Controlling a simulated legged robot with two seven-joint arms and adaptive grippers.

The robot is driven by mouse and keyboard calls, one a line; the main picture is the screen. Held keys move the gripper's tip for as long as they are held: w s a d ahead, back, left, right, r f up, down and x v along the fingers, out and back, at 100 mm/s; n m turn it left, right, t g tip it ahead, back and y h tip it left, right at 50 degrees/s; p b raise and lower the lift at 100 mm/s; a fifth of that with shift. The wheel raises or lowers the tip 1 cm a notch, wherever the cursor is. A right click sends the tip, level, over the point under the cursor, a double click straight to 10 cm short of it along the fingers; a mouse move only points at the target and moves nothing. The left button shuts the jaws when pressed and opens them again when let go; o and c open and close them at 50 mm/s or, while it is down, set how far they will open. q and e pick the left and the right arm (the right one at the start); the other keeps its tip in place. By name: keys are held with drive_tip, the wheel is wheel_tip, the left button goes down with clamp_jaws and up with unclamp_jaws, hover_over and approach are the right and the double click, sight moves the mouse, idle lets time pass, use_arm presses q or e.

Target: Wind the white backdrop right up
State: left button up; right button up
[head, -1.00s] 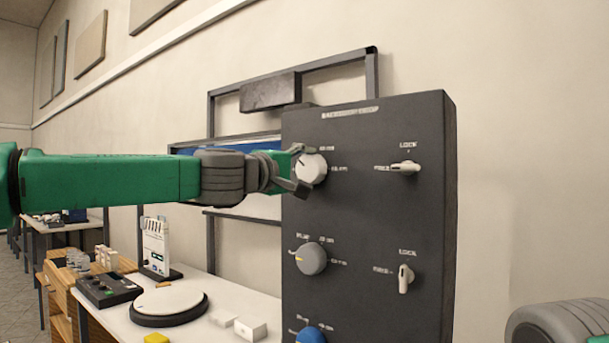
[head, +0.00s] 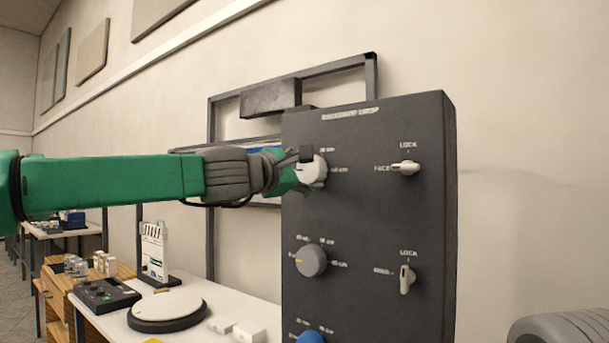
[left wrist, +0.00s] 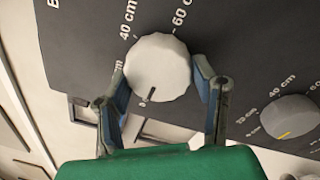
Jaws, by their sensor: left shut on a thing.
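A dark control box (head: 380,220) stands before the wall. My left gripper (head: 302,168) is at its top white knob (head: 314,172), one finger on each side, shut on it. The left wrist view shows the white knob (left wrist: 158,66) between both fingers; its dark mark points down-left, away from the 40 cm and 60 cm labels. Right of the knob, the upper white switch (head: 405,167) lies sideways, towards FREE. Behind my left arm hangs part of a backdrop with blue and white areas (head: 264,143), mostly hidden. My right gripper is out of view.
A grey knob (head: 311,260) and a blue knob (head: 311,336) sit below. The lower switch (head: 405,279) stands upright.

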use_arm(q)
drive_tip(key=shift+d+f, duration=0.15)
drive_tip(key=shift+f, duration=0.15)
drive_tip(key=o, duration=1.2)
drive_tip(key=shift+w+d, duration=0.1)
drive_tip(key=shift+w, duration=0.05)
drive_tip(key=shift+r, duration=0.15)
drive_tip(key=shift+s, duration=0.25)
drive_tip(key=v, duration=1.1)
drive_tip(key=shift+a, duration=0.4)
drive_tip(key=shift+d+f, duration=0.1)
drive_tip(key=shift+f, duration=0.1)
